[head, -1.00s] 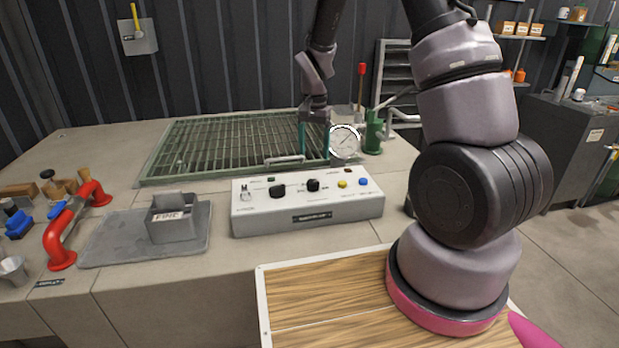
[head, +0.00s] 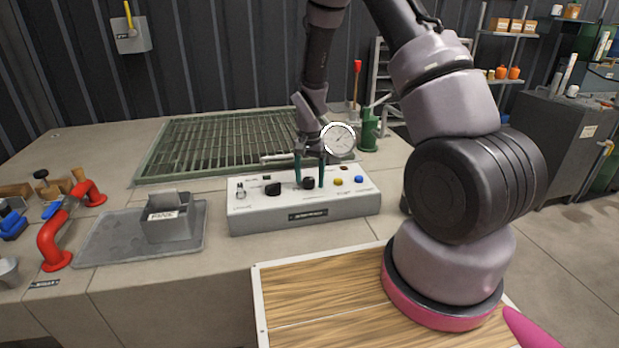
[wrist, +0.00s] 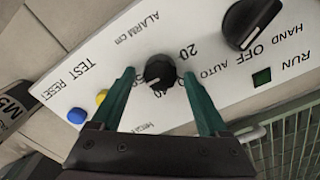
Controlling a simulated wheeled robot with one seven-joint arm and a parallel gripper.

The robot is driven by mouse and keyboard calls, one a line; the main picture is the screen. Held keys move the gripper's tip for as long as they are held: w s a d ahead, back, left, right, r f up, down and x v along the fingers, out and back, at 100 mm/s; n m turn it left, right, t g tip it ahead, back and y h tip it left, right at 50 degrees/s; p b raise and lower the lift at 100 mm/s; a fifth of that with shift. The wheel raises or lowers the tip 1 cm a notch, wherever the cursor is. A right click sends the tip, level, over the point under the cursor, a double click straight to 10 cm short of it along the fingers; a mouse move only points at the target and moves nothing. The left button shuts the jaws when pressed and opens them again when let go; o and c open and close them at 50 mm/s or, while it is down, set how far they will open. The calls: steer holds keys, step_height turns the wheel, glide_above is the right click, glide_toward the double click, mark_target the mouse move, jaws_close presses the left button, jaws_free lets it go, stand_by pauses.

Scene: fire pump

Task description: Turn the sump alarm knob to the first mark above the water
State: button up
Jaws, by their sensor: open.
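The sump alarm knob (head: 308,183) is a small black round knob on the white control panel (head: 240,217). In the wrist view the knob (wrist: 160,72) sits between my gripper's teal fingers, with a light pointer line on it and "ALARM cm" and numbers such as 20 printed around it. My gripper (head: 309,176) points down over the panel. In the wrist view my gripper (wrist: 160,95) is open, one finger on each side of the knob with gaps visible. Some scale numbers are partly hidden by the knob and fingers. No water level reading is legible.
A larger black selector (wrist: 250,22) marked HAND OFF AUTO is beside the knob. Yellow (head: 338,181) and blue (head: 359,180) buttons are on its other side. A round gauge (head: 338,138) stands behind the panel, near a green grating (head: 200,150). A grey tray (head: 100,240) lies left.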

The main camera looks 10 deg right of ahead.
jaws_close()
steer(key=n, duration=0.5)
steer(key=shift+w+a+n, duration=0.1)
steer(key=shift+a+n, duration=0.05)
steer(key=shift+n, duration=0.25)
steer(key=n, duration=0.5)
steer(key=shift+a+n, duration=0.15)
steer(key=shift+n, duration=0.25)
jaws_free()
stand_by(0.3)
